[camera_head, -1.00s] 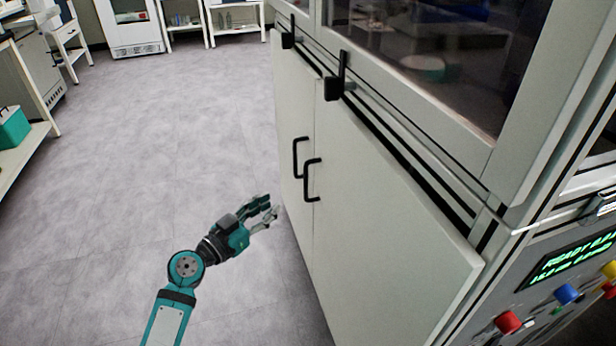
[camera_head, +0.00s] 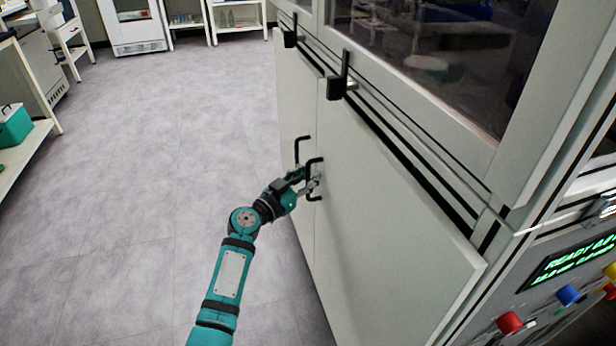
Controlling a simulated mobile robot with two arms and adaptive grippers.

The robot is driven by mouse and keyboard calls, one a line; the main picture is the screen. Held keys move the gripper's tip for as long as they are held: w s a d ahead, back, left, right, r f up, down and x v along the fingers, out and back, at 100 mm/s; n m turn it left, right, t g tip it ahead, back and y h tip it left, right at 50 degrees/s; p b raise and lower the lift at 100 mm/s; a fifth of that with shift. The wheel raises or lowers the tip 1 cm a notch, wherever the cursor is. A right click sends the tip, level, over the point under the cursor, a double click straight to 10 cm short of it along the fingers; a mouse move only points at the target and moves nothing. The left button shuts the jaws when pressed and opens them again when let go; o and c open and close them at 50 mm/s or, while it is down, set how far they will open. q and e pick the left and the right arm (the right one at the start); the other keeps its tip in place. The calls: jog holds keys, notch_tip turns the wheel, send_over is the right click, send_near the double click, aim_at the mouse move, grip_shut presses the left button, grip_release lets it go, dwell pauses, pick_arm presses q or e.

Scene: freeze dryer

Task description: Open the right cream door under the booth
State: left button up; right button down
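The right cream door (camera_head: 385,235) under the booth is shut, flush with the cabinet front. Its black bar handle (camera_head: 320,163) stands near the door's left edge. The left cream door (camera_head: 297,100) beside it is also shut, with its own black handle (camera_head: 297,150). My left gripper (camera_head: 311,181) is at the right door's handle, its fingertips overlapping the handle in the picture. The fingers look apart, but they are small, and I cannot tell whether they close on the bar. My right gripper is out of view.
The booth's glass window (camera_head: 430,60) with black latches (camera_head: 337,88) is above the doors. A control panel (camera_head: 560,290) with coloured buttons is at the lower right. A shelf with a green box (camera_head: 14,127) stands at the left. The grey floor between is clear.

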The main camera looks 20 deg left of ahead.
pick_arm(q)
grip_shut()
dwell(0.4)
